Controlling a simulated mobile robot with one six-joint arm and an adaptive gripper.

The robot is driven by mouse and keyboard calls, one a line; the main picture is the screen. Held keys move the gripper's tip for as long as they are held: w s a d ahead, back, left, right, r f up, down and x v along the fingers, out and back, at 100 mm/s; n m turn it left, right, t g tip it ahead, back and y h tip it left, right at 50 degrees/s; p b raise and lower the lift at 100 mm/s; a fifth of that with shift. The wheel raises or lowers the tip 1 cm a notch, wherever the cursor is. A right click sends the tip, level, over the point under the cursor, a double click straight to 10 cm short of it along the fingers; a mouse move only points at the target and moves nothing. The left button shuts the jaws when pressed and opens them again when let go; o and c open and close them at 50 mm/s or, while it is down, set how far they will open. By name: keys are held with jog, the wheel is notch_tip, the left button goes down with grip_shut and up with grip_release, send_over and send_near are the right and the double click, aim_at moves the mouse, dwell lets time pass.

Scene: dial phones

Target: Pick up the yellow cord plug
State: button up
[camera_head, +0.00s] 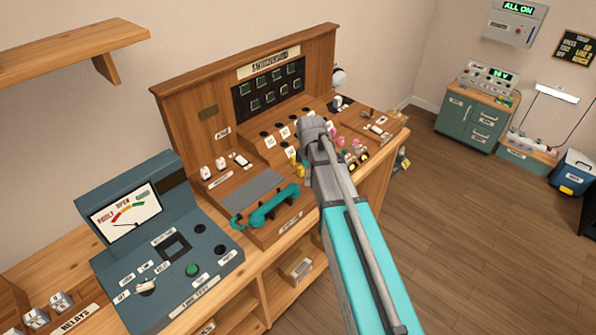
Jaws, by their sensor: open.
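A small yellow cord plug (292,158) stands on the sloped wooden front of the switchboard (175,108), just left of my arm's end. More yellow shows low beside it, partly covered by my arm. My gripper (304,166) is over the switchboard, close to the right of the yellow plug. It is open; its fingertips are mostly hidden by my wrist, and I cannot tell whether it touches the plug. Pink plugs (342,142) and other small dark and yellow pieces stand just right of my arm.
A teal handset (268,206) lies left of my gripper on the switchboard's front. A grey-blue line test box (207,262) stands further left. A wooden shelf (60,58) juts from the wall at upper left. The floor (455,220) at right is mostly clear.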

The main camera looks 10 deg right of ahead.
aim_at(301, 168)
jog(key=w+r+n+p, duration=0.3)
jog(key=w+n, duration=0.8)
jog(key=w, duration=0.1)
jog(key=shift+w+r, duration=0.2)
jog(key=shift+w, duration=0.2)
jog(key=shift+a+f, duration=0.1)
notch_tip(301, 168, down, 8)
jog(key=b, duration=0.8)
jog(key=shift+f+b, duration=0.25)
jog(key=shift+b, duration=0.1)
jog(key=shift+w+f+b, duration=0.2)
jog(key=shift+f+b, duration=2.4)
jog(key=shift+b, duration=0.05)
